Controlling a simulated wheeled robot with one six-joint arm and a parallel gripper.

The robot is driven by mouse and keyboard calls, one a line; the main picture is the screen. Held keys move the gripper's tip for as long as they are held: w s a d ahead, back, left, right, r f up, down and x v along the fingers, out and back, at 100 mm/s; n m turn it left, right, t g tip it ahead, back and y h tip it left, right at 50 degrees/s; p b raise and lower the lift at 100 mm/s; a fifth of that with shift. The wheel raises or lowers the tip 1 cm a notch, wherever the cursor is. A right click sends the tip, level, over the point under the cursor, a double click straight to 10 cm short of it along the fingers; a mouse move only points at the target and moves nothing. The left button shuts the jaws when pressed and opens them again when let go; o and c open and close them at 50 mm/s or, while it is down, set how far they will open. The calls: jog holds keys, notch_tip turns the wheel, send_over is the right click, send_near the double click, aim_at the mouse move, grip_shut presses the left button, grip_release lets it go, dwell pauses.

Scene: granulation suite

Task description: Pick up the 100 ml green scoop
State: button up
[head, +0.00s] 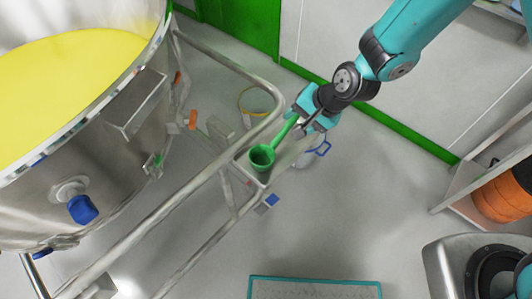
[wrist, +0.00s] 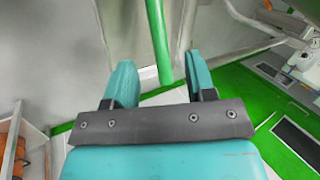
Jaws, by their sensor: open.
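The green scoop (head: 262,157) shows in the head view with its round cup over a small metal shelf beside the railing. Its handle runs up and right to my gripper (head: 308,118). In the wrist view the green handle (wrist: 159,40) stands between the two teal fingers of my gripper (wrist: 160,85), with a gap on each side. The gripper is open around the handle's end. The cup is out of sight in the wrist view. No volume marking is readable.
A metal railing (head: 135,212) runs close beside the scoop. A large steel vessel (head: 115,150) with yellow contents stands at left. A blue-handled container (head: 312,155) is just below my gripper. Open floor (head: 350,220) lies to the lower right.

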aim_at(286, 131)
jog(key=x, duration=0.7)
jog(key=shift+s+a+f+p, duration=0.1)
jog(key=shift+s+f+p, duration=0.05)
jog(key=shift+f+p, duration=0.15)
jog(key=shift+r, duration=0.1)
grip_shut()
